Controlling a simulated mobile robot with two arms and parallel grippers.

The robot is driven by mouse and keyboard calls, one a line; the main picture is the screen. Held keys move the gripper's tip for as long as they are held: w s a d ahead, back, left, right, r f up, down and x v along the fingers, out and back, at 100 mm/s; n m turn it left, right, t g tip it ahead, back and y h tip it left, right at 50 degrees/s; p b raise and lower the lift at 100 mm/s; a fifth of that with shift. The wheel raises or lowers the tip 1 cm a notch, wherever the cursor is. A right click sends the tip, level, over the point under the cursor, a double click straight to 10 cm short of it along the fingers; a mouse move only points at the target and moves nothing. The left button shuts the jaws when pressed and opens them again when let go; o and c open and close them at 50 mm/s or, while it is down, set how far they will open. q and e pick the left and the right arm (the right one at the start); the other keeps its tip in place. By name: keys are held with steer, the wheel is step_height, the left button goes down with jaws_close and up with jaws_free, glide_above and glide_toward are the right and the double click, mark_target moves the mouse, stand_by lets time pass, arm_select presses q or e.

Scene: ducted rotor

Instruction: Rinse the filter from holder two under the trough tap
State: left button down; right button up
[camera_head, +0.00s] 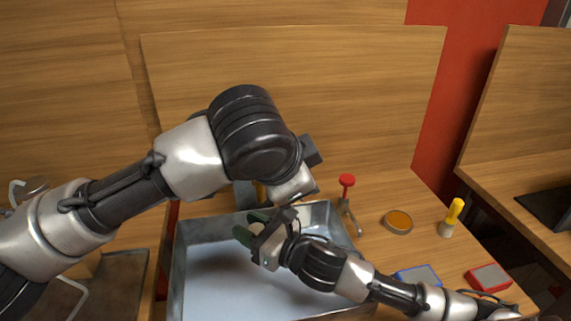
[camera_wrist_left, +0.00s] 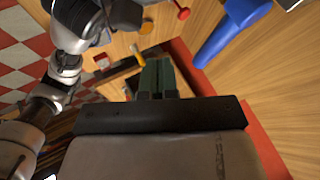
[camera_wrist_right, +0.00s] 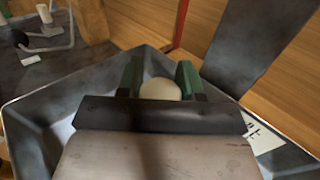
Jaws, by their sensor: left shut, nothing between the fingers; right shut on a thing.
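My right gripper (camera_head: 248,228) is low inside the grey metal trough (camera_head: 180,275). In the right wrist view its green fingers (camera_wrist_right: 160,76) are shut on a pale, rounded thing, seemingly the filter (camera_wrist_right: 160,90), mostly hidden behind the gripper body. My left arm reaches over the trough. The left arm hides most of the tap area in the head view. No running water shows.
A red knob on a metal stand (camera_head: 347,181) stands at the trough's right back corner. Right of it are a round orange-brown dish (camera_head: 398,222), a yellow-handled tool (camera_head: 453,217), a blue-edged tray (camera_head: 418,275) and a red tray (camera_head: 488,278). A wooden panel rises behind.

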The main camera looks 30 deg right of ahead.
arm_select(q)
steer(key=w, duration=0.1)
steer(key=w+d, duration=0.1)
steer(key=w, duration=0.1)
steer(key=w+d, duration=0.1)
steer(key=shift+w+f, duration=0.1)
steer(key=shift+w, duration=0.05)
steer(key=shift+w+d+r+n+t, duration=0.2)
steer(key=shift+w+n+t, duration=0.1)
steer(key=shift+w+n, duration=0.1)
arm_select(e)
steer(key=shift+s+a+r, duration=0.1)
steer(key=shift+s, duration=0.05)
arm_select(q)
steer(key=shift+a, duration=0.1)
steer(key=shift+s, duration=0.1)
